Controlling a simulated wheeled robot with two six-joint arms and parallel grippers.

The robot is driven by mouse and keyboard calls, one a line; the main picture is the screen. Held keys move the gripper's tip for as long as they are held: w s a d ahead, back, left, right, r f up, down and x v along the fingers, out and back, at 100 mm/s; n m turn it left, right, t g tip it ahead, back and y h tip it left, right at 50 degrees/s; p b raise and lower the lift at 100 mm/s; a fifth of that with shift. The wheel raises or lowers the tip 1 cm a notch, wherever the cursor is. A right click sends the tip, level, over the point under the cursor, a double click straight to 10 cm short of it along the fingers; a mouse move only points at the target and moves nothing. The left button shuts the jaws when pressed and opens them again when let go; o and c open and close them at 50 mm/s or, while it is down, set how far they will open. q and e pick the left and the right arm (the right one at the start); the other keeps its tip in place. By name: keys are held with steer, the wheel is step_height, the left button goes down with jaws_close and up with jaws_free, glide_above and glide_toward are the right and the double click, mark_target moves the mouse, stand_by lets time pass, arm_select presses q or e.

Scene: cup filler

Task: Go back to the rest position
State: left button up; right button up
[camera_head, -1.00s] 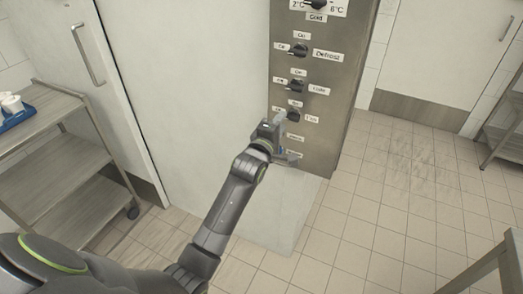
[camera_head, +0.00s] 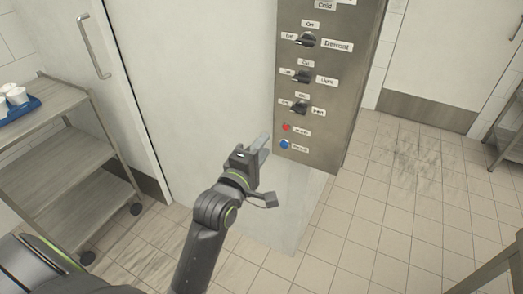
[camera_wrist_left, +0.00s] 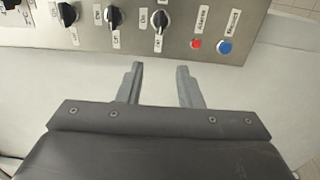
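My left gripper (camera_head: 266,172) is in front of the lower left edge of a steel control panel (camera_head: 330,130). In the left wrist view its two fingers (camera_wrist_left: 160,82) are apart with nothing between them. The panel carries black knobs, one labelled Defrost (camera_head: 307,40), one Light (camera_head: 304,77) and one Fan (camera_head: 299,108). Below them are a red button (camera_head: 286,127) and a blue button (camera_head: 284,145), both uncovered. In the left wrist view the red button (camera_wrist_left: 196,44) and blue button (camera_wrist_left: 225,47) lie beyond the fingertips, apart from them. My right gripper is out of view.
A steel shelf cart (camera_head: 72,156) stands at the left, with a blue tray (camera_head: 30,106) of white cups (camera_head: 17,95) on top. A white door with a handle (camera_head: 94,47) is behind it. Tiled floor (camera_head: 390,200) is open at the right. Metal frames stand at the right edge.

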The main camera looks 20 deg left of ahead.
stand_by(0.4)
arm_select(q)
step_height(320, 180, down, 22)
steer(key=a+m+g, duration=0.2)
steer(key=m+g, duration=0.3)
steer(key=s+a+f+m+g+y, duration=0.15)
steer(key=s+f, duration=0.25)
steer(key=f, duration=0.5)
steer(key=s+f+m+g+h, duration=0.15)
steer(key=s+f, duration=0.25)
steer(key=f, duration=0.4)
steer(key=s+a+f+m+g+y, duration=0.1)
steer(key=s+a+f+m+g, duration=0.25)
steer(key=s+f, duration=1)
steer(key=s+f+m+g, duration=0.2)
steer(key=s+f+m, duration=0.1)
steer(key=s, duration=0.8)
steer(key=s+a+f+m+g, duration=0.1)
steer(key=s+f+m+g, duration=0.2)
steer(key=s, duration=0.9)
step_height(320, 180, down, 3)
steer(key=shift+y, duration=0.3)
steer(key=shift+w, duration=0.15)
